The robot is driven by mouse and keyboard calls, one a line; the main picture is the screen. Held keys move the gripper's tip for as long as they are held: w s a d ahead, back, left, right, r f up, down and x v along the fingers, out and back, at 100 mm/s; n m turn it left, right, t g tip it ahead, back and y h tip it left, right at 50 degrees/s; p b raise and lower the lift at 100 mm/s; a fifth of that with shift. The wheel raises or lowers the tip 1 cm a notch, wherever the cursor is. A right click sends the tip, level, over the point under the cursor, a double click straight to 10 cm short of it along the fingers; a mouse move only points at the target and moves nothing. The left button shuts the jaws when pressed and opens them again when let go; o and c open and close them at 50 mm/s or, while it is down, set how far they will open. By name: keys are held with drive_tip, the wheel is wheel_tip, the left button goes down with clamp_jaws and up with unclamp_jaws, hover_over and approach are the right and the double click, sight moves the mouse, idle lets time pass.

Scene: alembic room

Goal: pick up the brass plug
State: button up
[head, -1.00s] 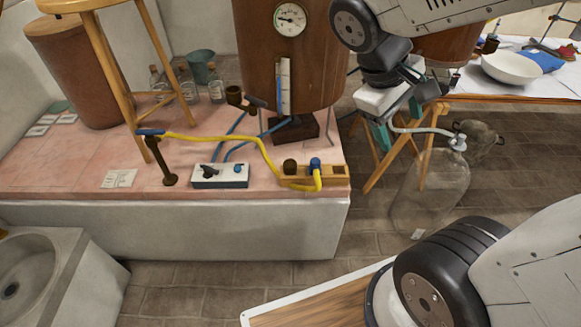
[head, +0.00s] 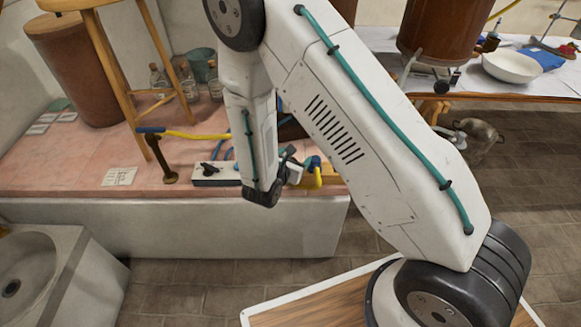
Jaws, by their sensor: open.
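I cannot make out the brass plug for certain. A small dark brown plug stood in the left part of the wooden block (head: 334,173) a second ago; my arm now covers that spot. My gripper (head: 295,172) is open, mostly hidden behind my own wrist, over or near the left part of this block. Its fingertips and their gap to the plug cannot be seen. The blue end (head: 313,163) of the yellow hose (head: 316,180) stands just right of my gripper.
A white box (head: 213,174) with a black knob and a brown metal stand (head: 166,168) are to the left on the pink ledge (head: 70,165). A wooden stool (head: 108,60) and glass bottles (head: 187,82) are further back. A white bowl (head: 512,66) is on the right table.

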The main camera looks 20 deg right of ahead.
wheel_tip(320, 180, down, 6)
drive_tip(key=a+n+t+y, duration=0.1)
drive_tip(key=a+n+y, duration=0.1)
drive_tip(key=a+n, duration=0.1)
drive_tip(key=x, duration=0.7)
drive_tip(key=shift+w+f, duration=0.15)
drive_tip(key=shift+w, duration=0.05)
drive_tip(key=c, duration=1.1)
